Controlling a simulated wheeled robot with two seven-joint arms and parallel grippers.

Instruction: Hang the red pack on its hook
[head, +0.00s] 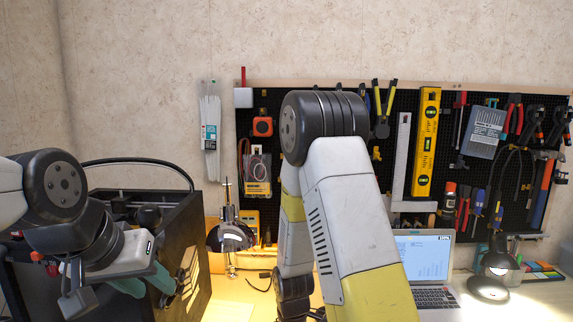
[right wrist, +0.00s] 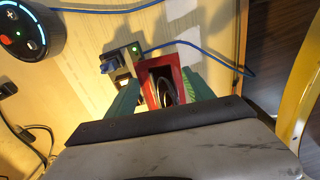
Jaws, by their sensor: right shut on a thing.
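In the right wrist view, the red pack (right wrist: 177,86) is between the green fingers of my right gripper (right wrist: 160,84), which is shut on it. The pack shows as a red frame around a dark middle with a pale curved shape inside. It is over the pale tabletop. In the head view, my right arm hides the right gripper and the pack. My left gripper (head: 149,287) is at the lower left, in front of the black box, its green fingers apart and empty. The pegboard (head: 400,140) carries many tools; I cannot tell which hook is the pack's.
A black open box (head: 190,235) stands at the left. A desk lamp (head: 488,288) and a laptop (head: 428,262) are at the right. In the right wrist view, a small board (right wrist: 122,62) with a blue cable (right wrist: 215,62) lies close to the pack, and a round black speaker (right wrist: 28,32) is at upper left.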

